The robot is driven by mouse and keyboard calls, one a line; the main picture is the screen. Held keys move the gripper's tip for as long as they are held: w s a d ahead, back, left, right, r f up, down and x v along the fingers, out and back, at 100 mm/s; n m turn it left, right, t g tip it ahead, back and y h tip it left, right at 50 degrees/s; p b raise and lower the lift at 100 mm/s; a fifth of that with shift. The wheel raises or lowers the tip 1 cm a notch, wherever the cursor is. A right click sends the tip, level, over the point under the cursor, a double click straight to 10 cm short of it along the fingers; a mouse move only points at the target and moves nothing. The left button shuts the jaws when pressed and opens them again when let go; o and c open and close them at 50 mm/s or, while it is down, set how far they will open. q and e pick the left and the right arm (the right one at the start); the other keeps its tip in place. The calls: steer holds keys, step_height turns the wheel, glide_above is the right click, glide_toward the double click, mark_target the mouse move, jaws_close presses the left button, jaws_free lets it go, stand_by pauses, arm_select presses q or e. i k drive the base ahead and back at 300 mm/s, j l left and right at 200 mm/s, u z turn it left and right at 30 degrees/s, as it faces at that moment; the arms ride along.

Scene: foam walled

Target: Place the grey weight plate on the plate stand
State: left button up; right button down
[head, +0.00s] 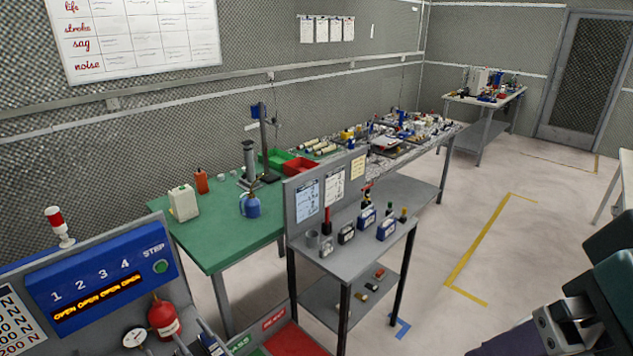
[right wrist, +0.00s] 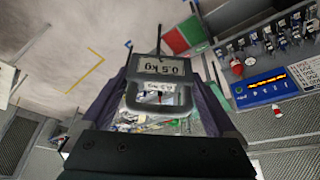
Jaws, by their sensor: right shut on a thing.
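A grey weight plate marked "0.5 kg" (right wrist: 155,66) sits between the dark fingers of my right gripper (right wrist: 158,85) in the right wrist view. The gripper is shut on it, and the plate's lettering appears upside down. Part of my right arm enters at the lower right of the head view, but the plate cannot be made out there. A dark upright post on a base (head: 264,140) stands on the green table; I cannot tell whether it is the plate stand. My left gripper is not in view.
A green table (head: 215,236) stands along the wall with a white jug (head: 183,203) on it. A grey shelf cart (head: 385,238) holds several small items. A blue console (head: 105,280) fills the lower left.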

mark_target(347, 266)
steer(key=i+z, duration=0.1)
steer(key=i, duration=0.4)
steer(key=i+j, duration=0.1)
steer(key=i, duration=0.4)
steer(key=i+j+z, duration=0.15)
steer(key=i, duration=0.35)
steer(key=i+j+z, duration=0.1)
steer(key=i, duration=0.4)
steer(key=i+j+z, duration=0.1)
steer(key=i, duration=0.4)
